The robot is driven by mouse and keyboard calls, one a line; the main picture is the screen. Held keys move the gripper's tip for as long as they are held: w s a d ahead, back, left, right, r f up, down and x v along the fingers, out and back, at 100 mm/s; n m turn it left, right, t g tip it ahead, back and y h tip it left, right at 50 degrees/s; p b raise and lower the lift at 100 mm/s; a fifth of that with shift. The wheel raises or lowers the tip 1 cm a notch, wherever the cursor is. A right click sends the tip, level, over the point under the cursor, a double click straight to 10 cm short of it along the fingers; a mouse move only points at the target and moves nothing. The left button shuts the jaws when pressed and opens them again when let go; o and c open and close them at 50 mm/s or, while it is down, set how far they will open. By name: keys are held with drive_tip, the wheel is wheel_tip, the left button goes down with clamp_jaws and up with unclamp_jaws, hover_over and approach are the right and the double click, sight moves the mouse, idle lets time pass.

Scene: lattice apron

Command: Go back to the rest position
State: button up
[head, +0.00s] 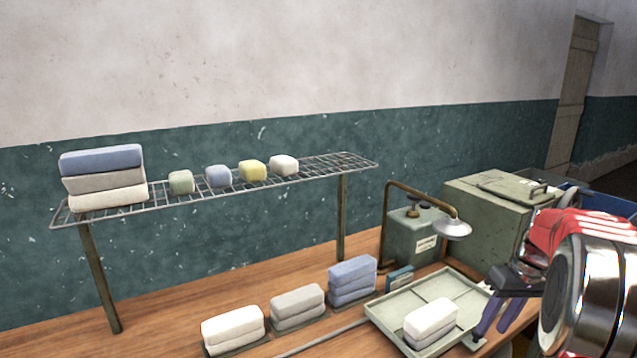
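My gripper (489,333) is at the lower right, beside the tray's right edge. Its two purple fingers point down and appear apart, with nothing seen between them. Part of my red and chrome arm covers the right edge of the view. A green-grey tray (392,312) lies on the wooden table (170,318) and holds a stack of white blocks at its near end. The gripper is apart from these blocks, to their right.
A wire rack (330,165) on posts bears stacked blocks at left and several small coloured blocks. Stacks of white (232,328), grey (298,303) and blue blocks (352,278) stand below. A lamp (453,229), a green canister (410,243) and a large box (487,222) stand behind the tray.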

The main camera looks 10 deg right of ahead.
drive_tip(key=s+a+r+t, duration=0.1)
drive_tip(key=s+a+r, duration=0.1)
drive_tip(key=s+a, duration=0.4)
drive_tip(key=s+a+r+t+h, duration=0.1)
drive_tip(key=s+a, duration=0.4)
drive_tip(key=a, duration=1.1)
drive_tip(key=s+a+r+t, duration=0.2)
drive_tip(key=s+a+r, duration=0.2)
drive_tip(key=a, duration=0.7)
drive_tip(key=s, duration=0.2)
drive_tip(key=shift+s+a+n+h, duration=0.3)
drive_tip(key=shift+a+n, duration=0.05)
drive_tip(key=shift+n, duration=0.05)
idle(0.4)
